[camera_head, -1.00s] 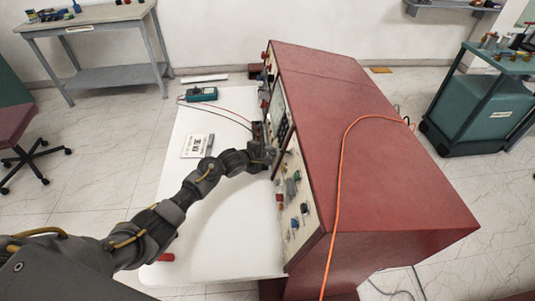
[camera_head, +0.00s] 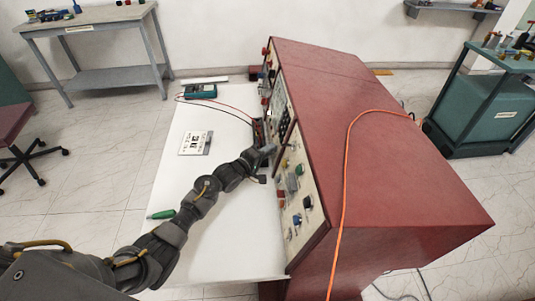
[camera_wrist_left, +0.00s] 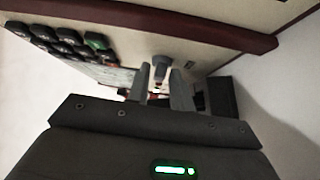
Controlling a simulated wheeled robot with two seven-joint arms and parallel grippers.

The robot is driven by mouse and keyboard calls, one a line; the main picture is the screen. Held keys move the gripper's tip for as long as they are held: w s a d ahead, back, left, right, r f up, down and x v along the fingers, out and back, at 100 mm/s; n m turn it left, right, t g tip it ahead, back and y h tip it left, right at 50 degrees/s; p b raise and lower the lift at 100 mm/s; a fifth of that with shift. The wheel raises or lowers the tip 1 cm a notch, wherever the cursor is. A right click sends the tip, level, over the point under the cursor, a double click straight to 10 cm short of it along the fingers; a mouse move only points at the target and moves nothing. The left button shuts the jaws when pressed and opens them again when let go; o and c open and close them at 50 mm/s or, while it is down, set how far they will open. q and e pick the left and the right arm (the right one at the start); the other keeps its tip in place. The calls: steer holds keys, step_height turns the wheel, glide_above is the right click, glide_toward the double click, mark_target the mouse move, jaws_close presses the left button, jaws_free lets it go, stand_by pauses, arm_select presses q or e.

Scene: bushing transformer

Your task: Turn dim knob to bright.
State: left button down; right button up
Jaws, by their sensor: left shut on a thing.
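The red console (camera_head: 385,130) has a cream front panel with knobs and sockets, facing left in the head view. My left gripper (camera_head: 268,151) is at this panel, around its middle. In the left wrist view, my gripper's two fingers (camera_wrist_left: 162,88) are closed in on a small dark grey knob (camera_wrist_left: 160,68), which shows between and just beyond the fingertips. The knob's marking and any dim or bright labels cannot be read. In the head view my gripper hides the knob. My right gripper is not in view.
Several coloured knobs (camera_head: 292,184) sit lower on the panel. Rows of black knobs (camera_wrist_left: 62,40) show in the wrist view. A white table (camera_head: 225,215) holds a printed card (camera_head: 196,143), a teal meter (camera_head: 200,91) and a green-handled tool (camera_head: 161,214). An orange cable (camera_head: 346,170) crosses the console.

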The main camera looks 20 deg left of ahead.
arm_select(q)
steer(key=shift+f, duration=0.1)
stand_by(0.3)
steer(key=c, duration=1.5)
jaws_free()
steer(key=shift+o, duration=0.2)
steer(key=v, duration=1.1)
steer(key=shift+w, duration=0.1)
